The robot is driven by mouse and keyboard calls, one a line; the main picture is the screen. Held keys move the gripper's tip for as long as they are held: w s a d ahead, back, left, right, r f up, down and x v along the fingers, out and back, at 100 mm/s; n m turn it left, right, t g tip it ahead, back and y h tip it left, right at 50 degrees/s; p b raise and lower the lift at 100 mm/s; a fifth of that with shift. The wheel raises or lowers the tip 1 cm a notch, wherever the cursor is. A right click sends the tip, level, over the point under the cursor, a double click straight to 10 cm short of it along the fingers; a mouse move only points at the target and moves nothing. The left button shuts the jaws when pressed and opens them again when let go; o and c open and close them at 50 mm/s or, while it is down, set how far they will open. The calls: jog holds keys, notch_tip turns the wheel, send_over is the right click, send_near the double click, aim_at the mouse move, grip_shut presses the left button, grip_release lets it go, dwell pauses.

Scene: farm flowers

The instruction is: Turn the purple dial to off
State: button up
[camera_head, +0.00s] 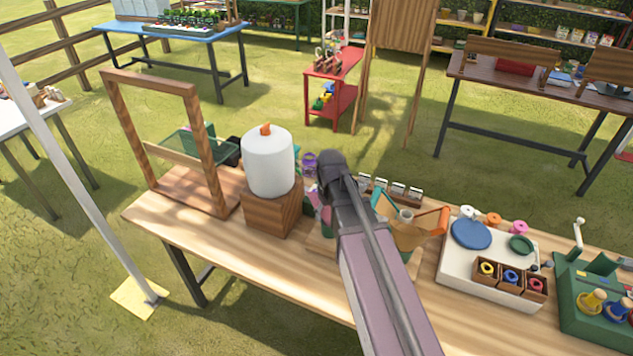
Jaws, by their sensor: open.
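My arm reaches in from the bottom over the table. My gripper (328,178) is the dark end beside the white cylinder's right side; its jaws are open, but the fingertips are too small and covered to make out. A small round purple thing (309,161) shows just behind and left of my gripper, partly covered. It may be the purple dial, but I cannot tell its setting or whether my gripper touches it.
A white cylinder (268,164) on a wooden block (272,208) stands close left of my gripper. A wooden frame (160,140) is further left. Seed packets (397,190), an orange-and-teal holder (425,225) and a white tray (449,272) with spools lie right. The table's front left is clear.

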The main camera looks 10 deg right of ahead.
jog(key=w+r, duration=0.1)
jog(key=w, duration=0.1)
jog(key=w+r+n+p, duration=0.1)
jog(key=w, duration=0.2)
jog(key=w+r+n+p, duration=0.1)
jog(key=w, duration=0.2)
jog(key=shift+w+a+r, duration=0.1)
jog(key=shift+w+r, duration=0.05)
jog(key=shift+w, duration=0.1)
jog(key=w+r+n+p, duration=0.2)
jog(key=w+n, duration=0.2)
jog(key=w, duration=0.6)
jog(key=shift+w+p, duration=0.25)
jog(key=shift+p, duration=0.05)
jog(key=shift+f, duration=0.1)
notch_tip(320, 180, down, 14)
jog(key=b, duration=1.3)
jog(key=shift+a+r+b, duration=0.1)
jog(key=shift+r+b, duration=0.15)
jog(key=shift+b, duration=0.1)
grip_shut()
